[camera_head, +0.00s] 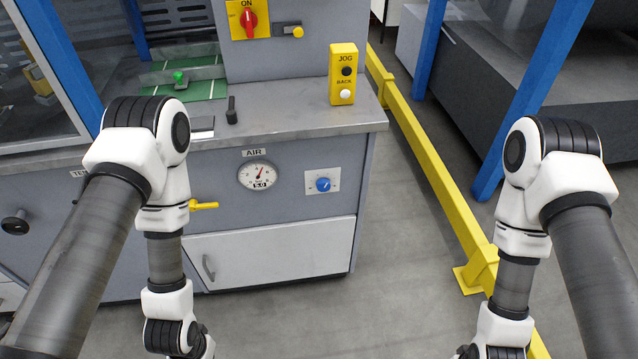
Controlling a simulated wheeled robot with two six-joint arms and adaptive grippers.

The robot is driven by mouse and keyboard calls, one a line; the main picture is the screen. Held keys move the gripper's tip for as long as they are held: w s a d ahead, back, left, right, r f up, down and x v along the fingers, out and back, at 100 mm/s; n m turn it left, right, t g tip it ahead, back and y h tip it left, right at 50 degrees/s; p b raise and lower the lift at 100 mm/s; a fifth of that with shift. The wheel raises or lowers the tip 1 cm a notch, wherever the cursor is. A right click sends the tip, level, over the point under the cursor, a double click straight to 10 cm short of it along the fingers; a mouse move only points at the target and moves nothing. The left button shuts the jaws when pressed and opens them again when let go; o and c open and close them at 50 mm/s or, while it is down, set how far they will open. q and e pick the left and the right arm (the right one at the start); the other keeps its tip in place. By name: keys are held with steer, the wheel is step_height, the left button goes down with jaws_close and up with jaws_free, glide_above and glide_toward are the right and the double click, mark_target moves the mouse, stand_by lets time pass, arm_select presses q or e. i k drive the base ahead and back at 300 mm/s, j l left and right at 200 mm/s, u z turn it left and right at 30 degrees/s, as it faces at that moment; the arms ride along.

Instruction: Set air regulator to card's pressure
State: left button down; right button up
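The round air gauge (258,175) is on the grey cabinet front, below a label reading AIR (254,153). Its red needle points up and slightly right, and a small plate on it reads 5.0. To its right, the blue regulator knob (323,184) sits on a light square plate. A pale flat piece (201,124) lies on the counter, partly behind my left arm; I cannot tell whether it is the card, and no pressure is readable on it. Both my arms reach down past the bottom edge of the picture, and neither gripper shows. Nothing touches the knob.
The grey counter (300,122) carries a yellow JOG/BACK button box (343,74) and a small black upright piece (231,111). A yellow lever (204,205) sticks out left of the gauge. A yellow floor rail (430,160) runs along the right. Floor before the cabinet is clear.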

mark_target(323, 185)
steer(key=i+l, duration=0.1)
steer(key=l, duration=0.35)
steer(key=i+l, duration=0.1)
steer(key=l, duration=0.8)
steer(key=i+l, duration=0.15)
steer(key=l, duration=0.25)
